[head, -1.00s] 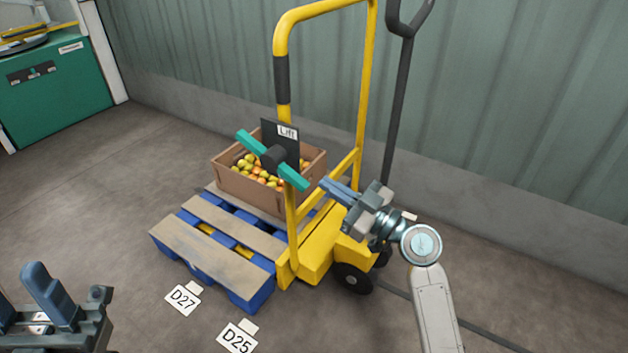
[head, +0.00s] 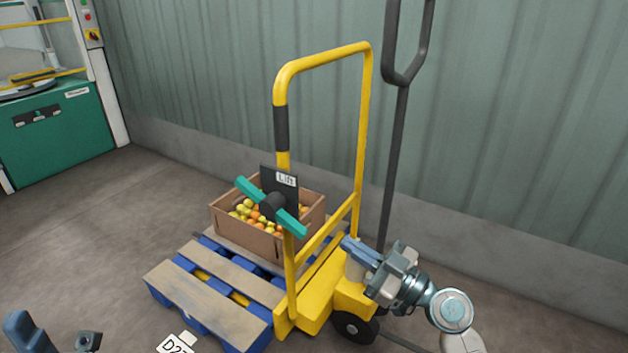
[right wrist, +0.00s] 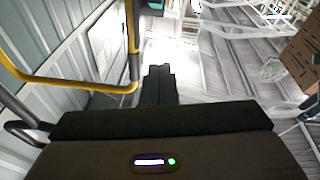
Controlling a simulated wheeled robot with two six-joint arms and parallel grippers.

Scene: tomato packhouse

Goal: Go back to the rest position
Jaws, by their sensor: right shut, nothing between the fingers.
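My right gripper (head: 352,246) is shut and empty in the head view, beside the yellow frame of the pallet truck, to the right of its teal lift handle (head: 271,206). In the right wrist view its shut fingers (right wrist: 159,82) point up the picture with nothing between them. My left gripper (head: 52,335) shows only in part at the bottom left corner of the head view.
The yellow truck (head: 367,130) carries a blue and wood pallet (head: 205,303) with a cardboard box (head: 240,236) of tomatoes. A dark handle (head: 396,150) stands close behind my right gripper. A green machine (head: 60,135) stands at the left. Floor between is clear.

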